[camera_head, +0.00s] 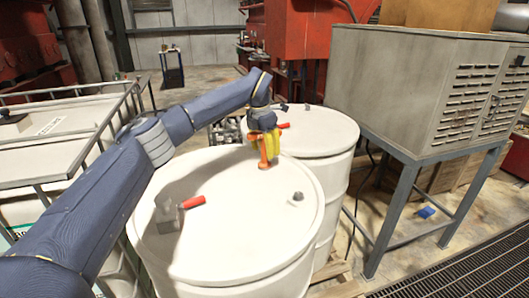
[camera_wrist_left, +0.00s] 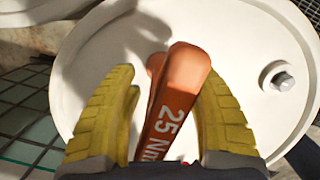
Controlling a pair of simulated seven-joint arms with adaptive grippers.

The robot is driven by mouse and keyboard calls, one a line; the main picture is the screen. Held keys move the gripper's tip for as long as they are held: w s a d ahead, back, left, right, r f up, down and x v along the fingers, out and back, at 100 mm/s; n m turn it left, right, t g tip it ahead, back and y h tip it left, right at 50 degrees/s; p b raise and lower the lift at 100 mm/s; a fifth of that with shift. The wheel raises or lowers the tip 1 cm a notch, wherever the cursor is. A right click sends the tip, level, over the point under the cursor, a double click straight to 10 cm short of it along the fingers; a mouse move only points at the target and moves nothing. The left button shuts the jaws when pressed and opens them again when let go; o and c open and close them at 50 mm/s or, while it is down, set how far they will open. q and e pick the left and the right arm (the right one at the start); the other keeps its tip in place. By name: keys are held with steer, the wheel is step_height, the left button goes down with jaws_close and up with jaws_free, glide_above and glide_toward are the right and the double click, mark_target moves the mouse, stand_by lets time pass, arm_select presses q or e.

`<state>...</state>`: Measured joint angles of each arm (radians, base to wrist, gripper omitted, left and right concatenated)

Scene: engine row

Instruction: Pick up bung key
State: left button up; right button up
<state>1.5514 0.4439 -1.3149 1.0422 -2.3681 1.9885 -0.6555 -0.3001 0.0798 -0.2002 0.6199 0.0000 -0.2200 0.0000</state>
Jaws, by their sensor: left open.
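The bung key, an orange tool marked "25 Nm" (camera_wrist_left: 172,105), is between the two yellow fingers of my left gripper (camera_head: 263,150). In the head view the orange key (camera_head: 264,160) shows below the fingers, over the white drum lid, and an orange-red end sticks out to the right of the gripper. In the left wrist view the open fingers (camera_wrist_left: 165,110) stand on either side of it, with a visible gap at the left finger. The part of the key near the palm is hidden. My right gripper is not in view.
The near white drum (camera_head: 240,235) has a small grey plug (camera_head: 297,196) on its lid. A red-handled grey tool (camera_head: 193,202) lies on the lid at left. A second white drum (camera_head: 325,130) stands behind. A caged tank (camera_head: 60,125) is left; a grey cabinet (camera_head: 400,90) is right.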

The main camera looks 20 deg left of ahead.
arm_select(q)
jaws_close()
stand_by(0.4)
